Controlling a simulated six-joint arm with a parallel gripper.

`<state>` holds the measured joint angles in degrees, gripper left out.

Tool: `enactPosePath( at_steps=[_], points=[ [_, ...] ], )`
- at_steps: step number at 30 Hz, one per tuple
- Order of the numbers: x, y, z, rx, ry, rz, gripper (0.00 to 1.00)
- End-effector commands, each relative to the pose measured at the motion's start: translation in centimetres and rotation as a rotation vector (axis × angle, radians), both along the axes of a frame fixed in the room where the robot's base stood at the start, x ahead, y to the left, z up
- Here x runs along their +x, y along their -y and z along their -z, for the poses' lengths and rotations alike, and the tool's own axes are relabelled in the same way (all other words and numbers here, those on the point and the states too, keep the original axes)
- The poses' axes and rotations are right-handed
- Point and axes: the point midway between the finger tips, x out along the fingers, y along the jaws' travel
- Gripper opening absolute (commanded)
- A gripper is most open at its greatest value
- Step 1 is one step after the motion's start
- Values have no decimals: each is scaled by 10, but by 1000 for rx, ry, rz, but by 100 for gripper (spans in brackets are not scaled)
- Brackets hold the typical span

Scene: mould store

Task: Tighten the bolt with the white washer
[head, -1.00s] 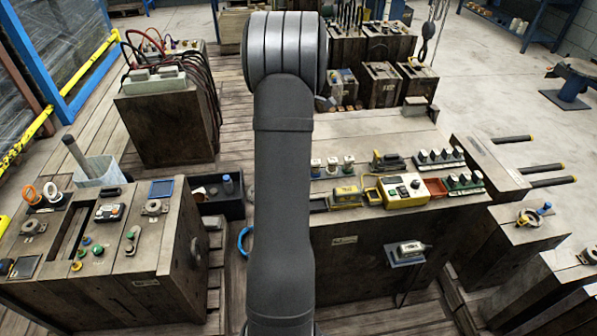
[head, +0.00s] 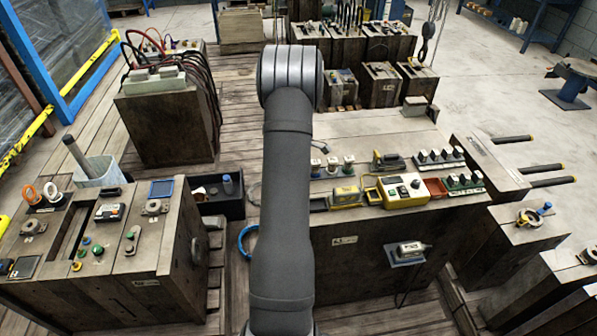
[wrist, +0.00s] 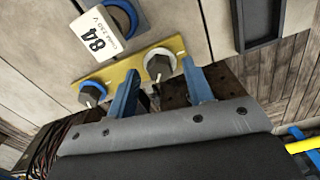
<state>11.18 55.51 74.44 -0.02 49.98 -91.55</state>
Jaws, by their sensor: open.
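In the wrist view, a dark hex bolt with a white washer (wrist: 159,64) sits at the right end of a yellow metal strip (wrist: 127,73). A second dark bolt with a blue washer (wrist: 91,94) sits at the strip's left end. My gripper (wrist: 160,86) is open and empty, its two blue fingers apart. The fingertips are close to the strip, and in the picture the white-washer bolt appears between and just beyond them. I cannot tell whether they touch anything. In the head view, my arm hides the gripper and these bolts do not show.
A dark rectangular tray (wrist: 258,20) is to the right. In the head view, wooden blocks with fittings stand left (head: 120,285) and right (head: 350,265) of my arm.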

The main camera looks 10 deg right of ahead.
Motion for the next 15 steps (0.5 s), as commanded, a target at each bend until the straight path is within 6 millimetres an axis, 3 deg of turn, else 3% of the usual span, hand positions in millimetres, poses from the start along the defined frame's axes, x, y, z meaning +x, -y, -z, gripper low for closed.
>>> enactPosePath(
  at_steps=[11,15],
  points=[
    [0,0,7,0,0,0,47],
    [0,0,7,0,0,0,21]
  ],
)
